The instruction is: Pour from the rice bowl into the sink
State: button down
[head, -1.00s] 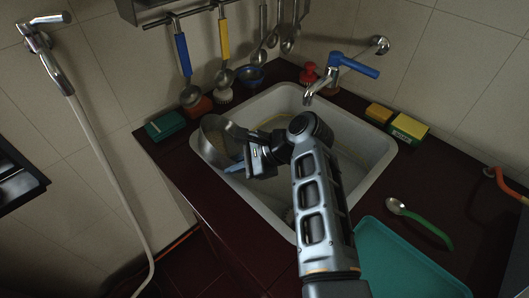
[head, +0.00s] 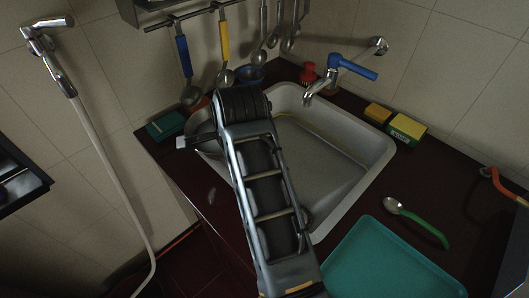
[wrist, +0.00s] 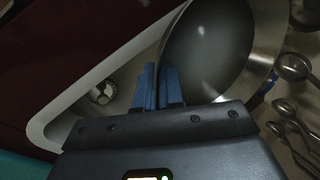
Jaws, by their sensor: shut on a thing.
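The rice bowl (wrist: 208,48) is a grey, round metal bowl in the wrist view, large and close at upper centre. My gripper (wrist: 158,84) is shut on its near left rim with blue fingers. The bowl looks tipped, and I can make out no rice in it. The sink (head: 335,157) is a light grey basin with a pale rim, behind and right of my arm. Its drain (wrist: 103,93) shows in the wrist view, left of the bowl.
A blue-handled tap (head: 340,80) reaches over the sink's back. Yellow sponges (head: 407,127) lie right of it. A teal tray (head: 385,262) and a green-handled spoon (head: 420,222) lie on the dark counter at front right. Utensils (head: 222,45) hang behind the sink.

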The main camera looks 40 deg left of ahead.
jog(key=shift+r, duration=0.1)
dwell(0.3)
jog(key=shift+r, duration=1.4)
